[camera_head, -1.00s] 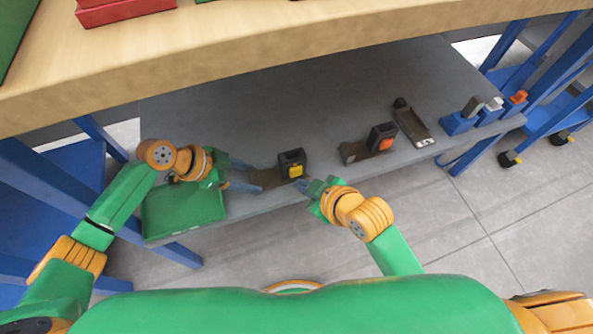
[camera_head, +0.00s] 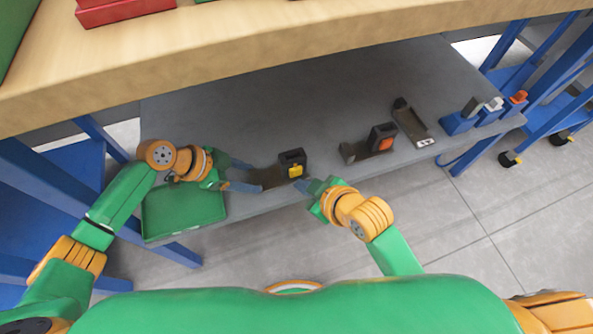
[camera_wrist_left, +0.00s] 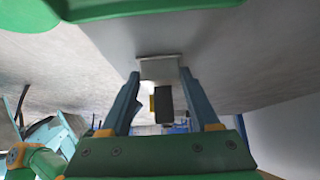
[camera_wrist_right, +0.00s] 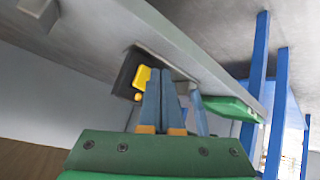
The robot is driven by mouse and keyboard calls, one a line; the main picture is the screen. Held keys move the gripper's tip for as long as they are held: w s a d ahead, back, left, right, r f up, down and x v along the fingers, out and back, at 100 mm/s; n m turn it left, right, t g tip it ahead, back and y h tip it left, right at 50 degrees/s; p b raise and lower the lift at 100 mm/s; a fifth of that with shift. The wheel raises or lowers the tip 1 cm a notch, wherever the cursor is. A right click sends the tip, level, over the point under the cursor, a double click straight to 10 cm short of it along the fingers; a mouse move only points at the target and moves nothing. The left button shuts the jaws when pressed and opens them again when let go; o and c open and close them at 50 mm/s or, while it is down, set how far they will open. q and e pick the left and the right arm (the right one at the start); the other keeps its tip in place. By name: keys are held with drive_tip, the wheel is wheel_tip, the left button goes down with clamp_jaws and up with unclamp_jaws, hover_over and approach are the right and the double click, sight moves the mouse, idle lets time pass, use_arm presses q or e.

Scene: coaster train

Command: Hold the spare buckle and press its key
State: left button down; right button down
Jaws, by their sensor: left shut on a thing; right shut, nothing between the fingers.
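The buckle with the yellow key (camera_head: 295,171) has a dark housing (camera_head: 291,157) and a brown strap plate (camera_head: 268,178), near the shelf's front edge. My left gripper (camera_head: 254,177) is shut on the plate end, which shows between its fingertips in the left wrist view (camera_wrist_left: 160,68). My right gripper (camera_head: 305,183) is shut and empty, its tips just in front of the yellow key. In the right wrist view the fingertips (camera_wrist_right: 161,74) are right beside the yellow key (camera_wrist_right: 141,78); I cannot tell whether they touch.
A buckle with an orange key (camera_head: 386,143) and a dark latch plate piece (camera_head: 412,123) lie to the right. Small blue blocks (camera_head: 458,122) stand at the shelf's right end. A green tray (camera_head: 180,212) lies at the left. The wooden tabletop (camera_head: 250,60) overhangs the shelf (camera_head: 240,115).

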idle(0.3)
drive_tip(key=shift+w+a, duration=0.15)
drive_tip(key=shift+w, duration=0.25)
drive_tip(key=shift+w+a, duration=0.1)
drive_tip(key=shift+w, duration=0.35)
idle(0.6)
drive_tip(key=shift+s+d, duration=0.25)
drive_tip(key=shift+s, duration=0.6)
drive_tip(key=s, duration=0.2)
drive_tip(key=s+d, duration=0.1)
drive_tip(key=s, duration=0.1)
drive_tip(key=shift+s+d, duration=0.2)
drive_tip(key=shift+s, duration=0.2)
